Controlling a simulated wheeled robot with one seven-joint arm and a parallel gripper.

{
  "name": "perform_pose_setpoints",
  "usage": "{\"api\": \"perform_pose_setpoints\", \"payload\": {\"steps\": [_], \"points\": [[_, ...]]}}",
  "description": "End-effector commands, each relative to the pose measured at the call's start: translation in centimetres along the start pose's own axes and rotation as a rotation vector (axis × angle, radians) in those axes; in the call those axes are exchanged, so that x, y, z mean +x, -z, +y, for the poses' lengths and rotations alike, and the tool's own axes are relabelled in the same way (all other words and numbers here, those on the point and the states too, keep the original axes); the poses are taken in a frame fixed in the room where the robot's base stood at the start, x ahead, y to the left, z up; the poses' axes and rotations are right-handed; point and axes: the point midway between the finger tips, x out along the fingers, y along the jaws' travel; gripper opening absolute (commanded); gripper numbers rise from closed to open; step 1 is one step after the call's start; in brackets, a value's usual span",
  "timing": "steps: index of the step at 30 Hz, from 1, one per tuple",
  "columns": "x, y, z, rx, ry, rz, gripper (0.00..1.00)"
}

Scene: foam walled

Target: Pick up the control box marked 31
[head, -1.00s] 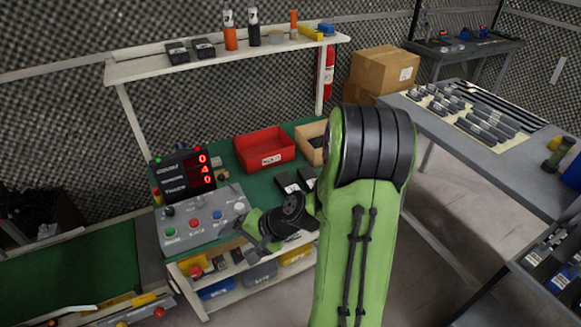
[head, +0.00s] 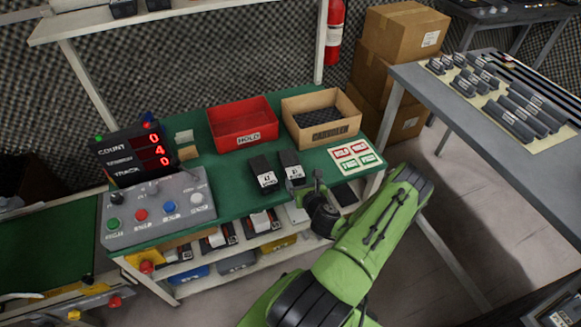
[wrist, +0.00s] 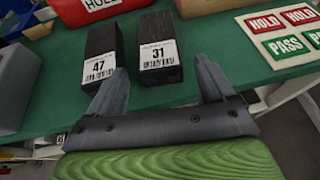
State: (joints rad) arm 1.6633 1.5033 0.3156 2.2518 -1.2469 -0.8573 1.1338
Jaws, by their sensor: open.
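The control box marked 31 (wrist: 158,45) is a black block with a white label, lying on the green bench top. In the head view it is the right one of two black boxes (head: 290,165). My gripper (wrist: 160,84) is open and empty, its fingers pointing at the boxes from the front edge of the bench. The box marked 31 lies ahead of the gap between the fingers. The left finger overlaps the lower part of the box marked 47 in the picture; contact cannot be told.
The box marked 47 (wrist: 101,55) lies just left of box 31, with a narrow gap. A red HOLD bin (head: 240,138) and a cardboard tray (head: 340,135) stand behind. A label sheet (head: 355,156) lies to the right, a button panel (head: 130,218) to the left.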

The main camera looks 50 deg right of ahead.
Motion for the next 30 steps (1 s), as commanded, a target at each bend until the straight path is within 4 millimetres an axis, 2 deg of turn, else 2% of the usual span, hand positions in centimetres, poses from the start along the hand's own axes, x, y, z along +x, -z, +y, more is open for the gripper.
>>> {"api": "perform_pose_setpoints", "payload": {"steps": [4,11,18,26,30], "points": [[3.1,-0.1,0.1,-0.011,-0.002,-0.005,0.83],[5.8,0.0,0.2,-0.006,-0.003,-0.002,0.83],[10.0,0.1,0.5,-0.006,-0.004,-0.002,0.83],[10.4,0.1,0.4,0.0,-0.003,0.001,0.83],[10.4,0.1,0.4,-0.001,-0.003,0.001,0.62]]}}
